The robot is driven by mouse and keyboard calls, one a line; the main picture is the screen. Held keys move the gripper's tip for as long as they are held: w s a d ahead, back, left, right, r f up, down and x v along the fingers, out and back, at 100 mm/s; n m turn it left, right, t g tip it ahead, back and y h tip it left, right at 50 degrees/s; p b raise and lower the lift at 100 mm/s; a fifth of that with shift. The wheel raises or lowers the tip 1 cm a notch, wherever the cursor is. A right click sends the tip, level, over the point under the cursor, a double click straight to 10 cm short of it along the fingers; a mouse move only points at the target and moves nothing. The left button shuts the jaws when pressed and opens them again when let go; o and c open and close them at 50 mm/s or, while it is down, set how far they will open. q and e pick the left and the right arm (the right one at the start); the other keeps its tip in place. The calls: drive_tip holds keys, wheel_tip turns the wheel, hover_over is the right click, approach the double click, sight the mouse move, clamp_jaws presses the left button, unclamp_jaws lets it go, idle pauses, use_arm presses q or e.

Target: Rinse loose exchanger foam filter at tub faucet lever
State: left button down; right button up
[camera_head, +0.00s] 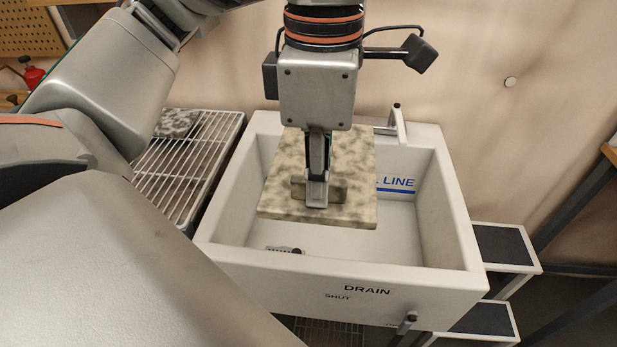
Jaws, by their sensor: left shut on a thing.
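The foam filter (356,165) is a flat, mottled grey-beige slab, held over the white tub (458,225). My left gripper (317,196) comes down from above and is shut on the filter at a small raised grip near its front edge. The slab hides part of the tub floor and back wall, including part of a blue line marking ending in "LINE". The faucet (397,124) stands at the tub's back rim, just behind the filter and partly hidden. My right gripper is not in view.
A wire rack (205,160) left of the tub bears another dark mottled piece (178,123). A drain lever (408,321) is on the tub's front near "DRAIN" and "SHUT". Dark-topped steps (503,246) stand at the right. A small slotted part (285,250) lies inside the tub's front.

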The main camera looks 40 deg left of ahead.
sight(346, 158)
use_arm(q)
drive_tip(key=shift+w+a+f, duration=0.15)
drive_tip(key=shift+w+f, duration=0.05)
drive_tip(key=shift+w, duration=0.65)
drive_tip(key=shift+w+a+f, duration=0.15)
drive_tip(key=shift+w+a, duration=0.05)
drive_tip(key=shift+w, duration=0.7)
drive_tip(key=shift+w+a+f, duration=0.15)
drive_tip(key=shift+w+f, duration=0.05)
drive_tip(key=shift+w, duration=0.65)
drive_tip(key=shift+w+a+f, duration=0.15)
drive_tip(key=shift+w+f, duration=0.05)
drive_tip(key=shift+w, duration=0.75)
drive_tip(key=shift+w+a+f, duration=0.15)
drive_tip(key=shift+w, duration=0.75)
